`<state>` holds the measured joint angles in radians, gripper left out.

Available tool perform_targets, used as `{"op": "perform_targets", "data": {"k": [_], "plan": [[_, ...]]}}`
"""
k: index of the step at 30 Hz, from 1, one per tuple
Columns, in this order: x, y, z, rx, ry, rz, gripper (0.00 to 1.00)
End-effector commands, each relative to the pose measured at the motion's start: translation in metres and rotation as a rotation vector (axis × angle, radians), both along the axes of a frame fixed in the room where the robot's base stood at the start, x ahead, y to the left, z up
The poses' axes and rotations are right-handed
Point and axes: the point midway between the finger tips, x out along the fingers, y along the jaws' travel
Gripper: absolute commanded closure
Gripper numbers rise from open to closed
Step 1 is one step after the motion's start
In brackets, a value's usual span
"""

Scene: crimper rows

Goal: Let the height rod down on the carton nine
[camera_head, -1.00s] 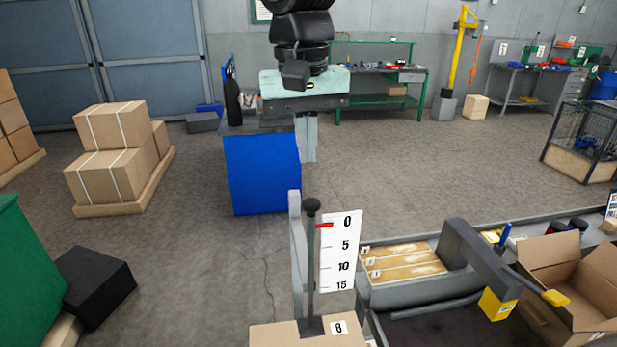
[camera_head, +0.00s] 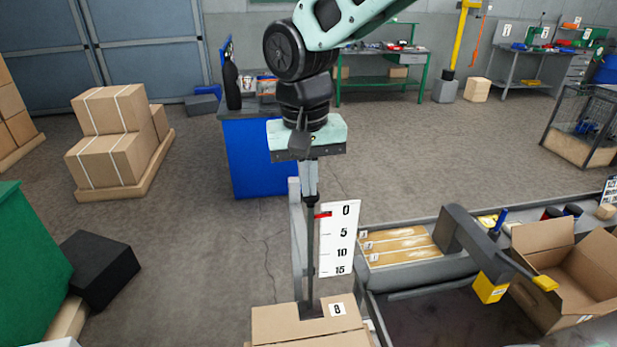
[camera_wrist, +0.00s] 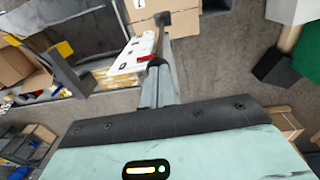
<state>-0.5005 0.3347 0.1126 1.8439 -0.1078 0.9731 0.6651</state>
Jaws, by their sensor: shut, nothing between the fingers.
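The height rod (camera_head: 310,255) is a thin dark upright with a round black knob at its top and a dark foot at its bottom. The foot appears at the top face of a carton (camera_head: 275,322) labelled 8, not 9; I cannot tell if it touches. A white scale (camera_head: 338,238) stands beside the rod, with a red pointer (camera_head: 322,215) near its 0 mark. My gripper (camera_head: 310,194) is shut and empty, pointing down with its tips right at the knob; contact is unclear. The wrist view shows the scale (camera_wrist: 139,50) beyond my fingers (camera_wrist: 155,85).
A grey post (camera_head: 294,240) stands behind the rod. To the right are a tray of boards (camera_head: 405,245), a grey arm with a yellow end (camera_head: 490,288) and an open carton (camera_head: 570,265). A blue cabinet (camera_head: 255,160) stands behind. Floor on the left is partly clear.

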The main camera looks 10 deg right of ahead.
Motion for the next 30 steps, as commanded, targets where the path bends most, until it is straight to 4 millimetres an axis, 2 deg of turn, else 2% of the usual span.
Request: {"op": "perform_targets", "data": {"k": [1,6,13,18,30], "plan": [[0.000,0.000,-0.013,-0.002,0.002,0.000,1.00],[0.000,0.000,-0.054,-0.002,0.003,0.000,1.00],[0.000,0.000,-0.099,-0.002,0.003,0.001,1.00],[0.000,0.000,-0.110,-0.001,0.000,0.001,1.00],[0.000,0.000,-0.109,-0.001,0.001,0.000,1.00]]}}
